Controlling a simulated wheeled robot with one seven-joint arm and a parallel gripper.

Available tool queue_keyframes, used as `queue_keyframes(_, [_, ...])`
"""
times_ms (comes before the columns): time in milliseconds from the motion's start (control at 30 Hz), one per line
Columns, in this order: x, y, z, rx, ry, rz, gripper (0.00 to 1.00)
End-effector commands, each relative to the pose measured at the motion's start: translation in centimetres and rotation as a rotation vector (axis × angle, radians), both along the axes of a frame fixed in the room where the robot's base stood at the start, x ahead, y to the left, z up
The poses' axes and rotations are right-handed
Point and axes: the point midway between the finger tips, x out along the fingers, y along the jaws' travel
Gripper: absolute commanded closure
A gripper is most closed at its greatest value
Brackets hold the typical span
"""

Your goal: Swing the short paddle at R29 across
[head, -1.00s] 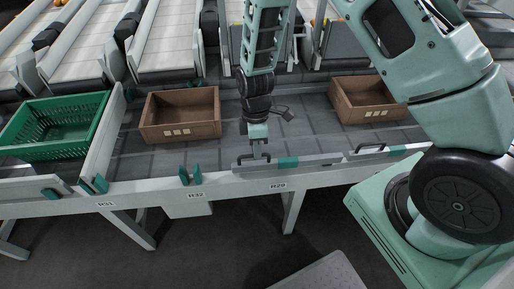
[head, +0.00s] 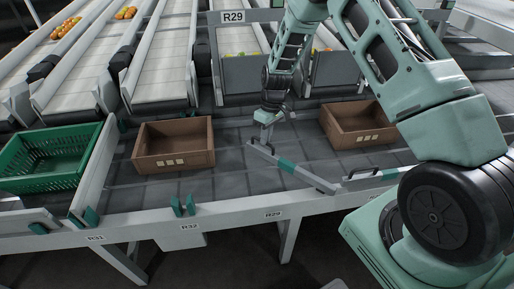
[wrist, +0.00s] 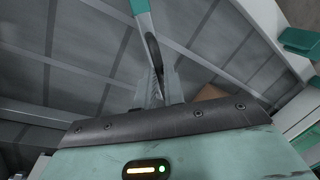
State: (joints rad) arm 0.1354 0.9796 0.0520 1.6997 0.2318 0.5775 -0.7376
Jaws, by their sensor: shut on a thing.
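The short paddle (head: 312,178) at R29 is a grey bar with a teal band. It stands at a slant over the belt, its right end at the front rail and its left end out over the belt. In the wrist view my fingers (wrist: 156,88) close around the dark handle, and the paddle (wrist: 147,28) runs away to the top edge. The grip point is partly hidden by the fingers.
A brown crate (head: 204,160) sits on the belt to the left, and another brown crate (head: 337,137) to the right behind the paddle. A green crate (head: 93,153) is farther left. A second paddle (head: 385,175) lies along the rail to the right. Belt between the left brown crate and paddle is clear.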

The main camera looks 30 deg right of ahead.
Motion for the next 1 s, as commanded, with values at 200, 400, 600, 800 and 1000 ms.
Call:
queue_keyframes(200, [1.6, -4.9, 0.1, -0.002, -0.006, -0.212, 1.00])
queue_keyframes(400, [2.0, -9.1, 0.1, -0.001, -0.005, -0.397, 1.00])
queue_keyframes(600, [1.8, -12.8, 0.1, -0.002, -0.006, -0.555, 1.00])
queue_keyframes(800, [1.2, -15.3, 0.1, -0.002, -0.005, -0.670, 1.00])
queue_keyframes(1000, [0.8, -16.7, 0.1, -0.003, -0.006, -0.735, 1.00])
